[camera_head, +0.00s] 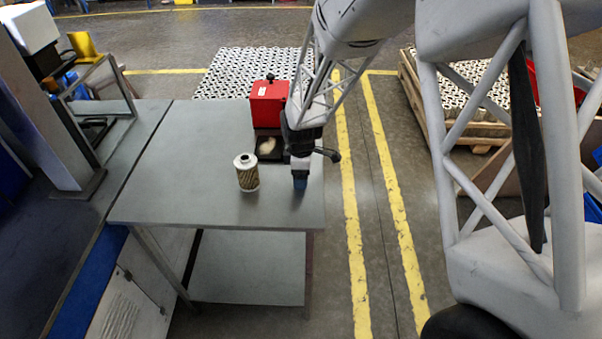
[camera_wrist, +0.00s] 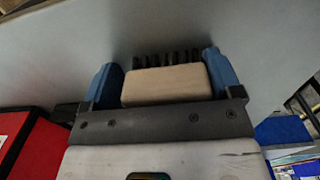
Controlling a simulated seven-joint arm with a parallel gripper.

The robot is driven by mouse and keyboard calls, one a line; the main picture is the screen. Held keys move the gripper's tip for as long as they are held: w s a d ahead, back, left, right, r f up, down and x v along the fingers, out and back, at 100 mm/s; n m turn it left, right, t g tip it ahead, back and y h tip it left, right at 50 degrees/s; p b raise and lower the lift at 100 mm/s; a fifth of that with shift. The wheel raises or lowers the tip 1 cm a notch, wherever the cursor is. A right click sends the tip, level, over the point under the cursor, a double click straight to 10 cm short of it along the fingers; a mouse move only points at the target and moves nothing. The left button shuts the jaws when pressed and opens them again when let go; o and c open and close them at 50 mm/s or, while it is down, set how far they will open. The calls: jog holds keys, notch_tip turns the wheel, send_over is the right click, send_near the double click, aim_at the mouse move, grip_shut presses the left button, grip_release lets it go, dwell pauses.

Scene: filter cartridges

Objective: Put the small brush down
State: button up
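The small brush (camera_wrist: 166,85) has a pale wooden block and a row of dark bristles. In the wrist view it sits between the two blue fingers of my gripper (camera_wrist: 163,75), which are closed against its ends. The bristles point away from the palm, toward the grey table top. In the head view my gripper (camera_head: 300,184) points down over the right part of the table (camera_head: 180,190), close to its surface. The brush is not distinguishable there, and I cannot tell whether it touches the table.
A filter cartridge (camera_head: 247,175) stands upright left of my gripper. Behind are a red box (camera_head: 267,106) and a dark tray (camera_head: 262,157) with a pale item in it. The table's right edge is close to my gripper. The table's left and front areas are clear.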

jog(key=shift+s+f, duration=0.7)
jog(key=shift+f, duration=0.15)
jog(key=shift+r, duration=0.4)
jog(key=shift+c, duration=0.4)
jog(key=shift+o, duration=0.4)
jog(key=r, duration=1.3)
jog(key=shift+w, duration=0.4)
